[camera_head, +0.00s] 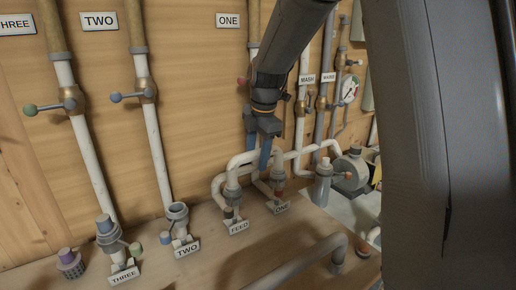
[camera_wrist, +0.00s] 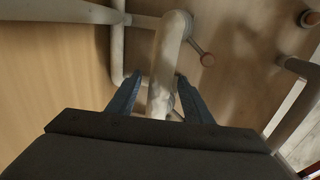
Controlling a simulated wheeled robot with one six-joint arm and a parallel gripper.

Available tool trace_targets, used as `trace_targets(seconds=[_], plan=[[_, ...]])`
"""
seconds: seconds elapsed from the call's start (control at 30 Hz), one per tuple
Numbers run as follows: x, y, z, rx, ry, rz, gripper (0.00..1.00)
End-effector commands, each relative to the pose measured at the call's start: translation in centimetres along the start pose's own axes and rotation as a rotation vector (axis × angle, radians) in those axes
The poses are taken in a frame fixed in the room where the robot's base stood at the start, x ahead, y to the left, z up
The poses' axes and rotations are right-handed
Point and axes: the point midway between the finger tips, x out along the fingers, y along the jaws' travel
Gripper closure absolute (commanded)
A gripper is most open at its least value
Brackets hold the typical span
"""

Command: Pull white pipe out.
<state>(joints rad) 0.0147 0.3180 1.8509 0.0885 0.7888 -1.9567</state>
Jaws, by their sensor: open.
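A white bent pipe (camera_head: 238,161) rises from the socket by the FEED label (camera_head: 239,228) and arches toward the socket by the ONE label (camera_head: 281,209). My gripper (camera_head: 260,150) points down over this arch, with its blue fingers apart. In the wrist view, a white pipe (camera_wrist: 168,58) passes between the open fingers of my gripper (camera_wrist: 158,98). I cannot tell whether either finger touches it. The pipe's lower end is partly hidden by the gripper body in the wrist view.
More white piping (camera_head: 308,150) runs close behind, toward a pump-like unit (camera_head: 352,170) at right. Sockets labelled TWO (camera_head: 187,248) and THREE (camera_head: 123,275) stand at left. A grey bent pipe (camera_head: 300,262) is in front. Bare wooden surface lies between.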

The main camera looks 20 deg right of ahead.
Motion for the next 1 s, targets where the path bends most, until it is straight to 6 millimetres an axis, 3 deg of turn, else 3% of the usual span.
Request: trace_targets(seconds=[0.23,0.5,0.53,0.57,0.7,1.0], plan=[[0.06,0.00,0.00,0.000,0.000,0.000,0.56],[0.04,0.00,0.00,0.000,0.000,0.000,1.00],[0.04,0.00,0.00,0.000,0.000,0.000,1.00],[0.04,0.00,0.00,0.000,0.000,0.000,0.79],[0.03,0.01,0.01,0.000,0.000,0.000,1.00],[-0.45,0.12,0.01,0.000,0.000,0.002,1.00]])
